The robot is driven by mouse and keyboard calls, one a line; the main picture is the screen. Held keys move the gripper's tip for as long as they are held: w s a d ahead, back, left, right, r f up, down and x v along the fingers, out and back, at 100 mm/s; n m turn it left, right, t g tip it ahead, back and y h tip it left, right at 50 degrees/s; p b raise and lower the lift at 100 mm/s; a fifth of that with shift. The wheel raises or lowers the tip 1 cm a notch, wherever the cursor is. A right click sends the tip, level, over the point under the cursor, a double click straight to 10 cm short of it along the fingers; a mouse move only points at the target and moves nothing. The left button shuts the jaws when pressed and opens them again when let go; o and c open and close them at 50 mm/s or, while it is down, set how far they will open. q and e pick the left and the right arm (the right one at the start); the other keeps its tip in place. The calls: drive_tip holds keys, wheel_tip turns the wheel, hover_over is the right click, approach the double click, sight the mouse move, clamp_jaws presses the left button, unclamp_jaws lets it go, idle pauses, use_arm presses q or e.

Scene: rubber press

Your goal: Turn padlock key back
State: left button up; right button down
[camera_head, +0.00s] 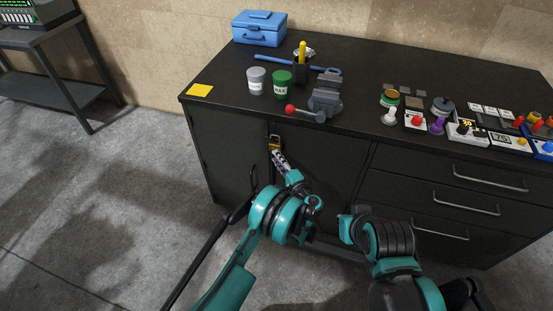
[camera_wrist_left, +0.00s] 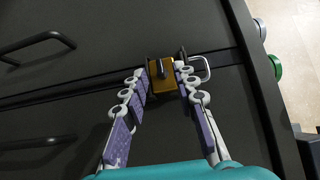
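A brass padlock (camera_wrist_left: 165,82) hangs on the cabinet's door hasp, with its metal shackle (camera_wrist_left: 203,66) to the right in the left wrist view. It also shows small below the worktop edge in the head view (camera_head: 274,142). A dark key (camera_wrist_left: 160,68) stands out from the padlock's face. My left gripper (camera_wrist_left: 162,74) is open. Its two fingertips are on either side of the key, over the padlock, with visible gaps to the key. The left gripper also shows in the head view (camera_head: 280,159). My right arm is in the head view, but its fingers cannot be seen.
The dark cabinet (camera_head: 229,155) has drawers with handles on the right.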

use_arm(q)
drive_tip(key=shift+x, duration=0.85)
clamp_jaws()
drive_tip(key=shift+r+n, duration=0.15)
drive_tip(key=shift+n, duration=0.15)
drive_tip(key=n+g+h+p, duration=0.1)
drive_tip(key=n+g+h, duration=0.1)
drive_tip(key=h, duration=0.1)
drive_tip(key=a+r+n+g+h+p, duration=0.1)
drive_tip(key=n+g+h, duration=0.2)
drive_tip(key=h, duration=0.1)
drive_tip(key=n+g+h+p, duration=0.1)
drive_tip(key=n+g+h, duration=0.1)
drive_tip(key=n+h, duration=0.1)
drive_tip(key=shift+w+a+r+h, duration=0.25)
drive_tip(key=shift+a+h, duration=0.05)
drive_tip(key=shift+h, duration=0.3)
